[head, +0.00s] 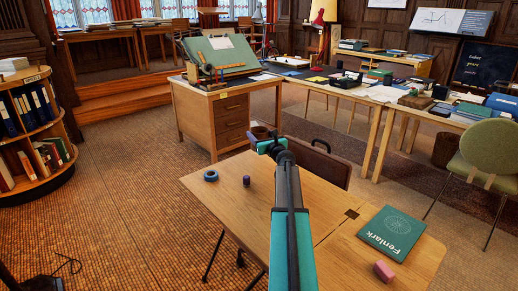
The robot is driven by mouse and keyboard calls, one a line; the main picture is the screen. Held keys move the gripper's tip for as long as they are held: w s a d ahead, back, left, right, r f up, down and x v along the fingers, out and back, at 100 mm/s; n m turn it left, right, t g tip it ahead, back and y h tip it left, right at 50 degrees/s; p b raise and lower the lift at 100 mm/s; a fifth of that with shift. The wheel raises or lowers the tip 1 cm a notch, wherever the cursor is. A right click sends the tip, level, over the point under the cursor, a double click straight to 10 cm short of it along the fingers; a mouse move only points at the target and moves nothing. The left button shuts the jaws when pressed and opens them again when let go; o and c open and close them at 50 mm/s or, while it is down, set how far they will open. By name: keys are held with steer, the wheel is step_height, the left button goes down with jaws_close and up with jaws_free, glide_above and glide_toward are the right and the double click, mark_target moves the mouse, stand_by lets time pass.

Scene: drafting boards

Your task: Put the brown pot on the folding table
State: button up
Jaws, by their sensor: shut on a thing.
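The folding table (300,206) is the light wooden table in the foreground, with thin dark legs and a seam across its top. My gripper (262,140) is at the end of my teal arm, which reaches out over this table. It appears near or beyond the table's far edge. A small brown thing, which looks like the brown pot (260,131), shows right at the jaws, and the gripper is shut on it. The gripper and arm hide part of it. Its height above the tabletop cannot be told.
On the folding table are a blue ring (211,175), a small purple object (246,181), a green book (391,233) and a pink block (384,271). A dark brown chair or bag (319,163) stands at its far edge. The tabletop's left front is bare.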

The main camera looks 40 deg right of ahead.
stand_by(0.3)
steer(key=shift+f+b, duration=0.65)
steer(key=shift+f, duration=1.85)
steer(key=shift+f, duration=0.1)
steer(key=o, duration=1.3)
steer(key=shift+p+v, duration=0.3)
steer(key=shift+v, duration=5.75)
step_height(320, 180, up, 21)
steer(key=p, duration=2.1)
steer(key=shift+r+p, duration=0.4)
steer(key=shift+r, duration=0.05)
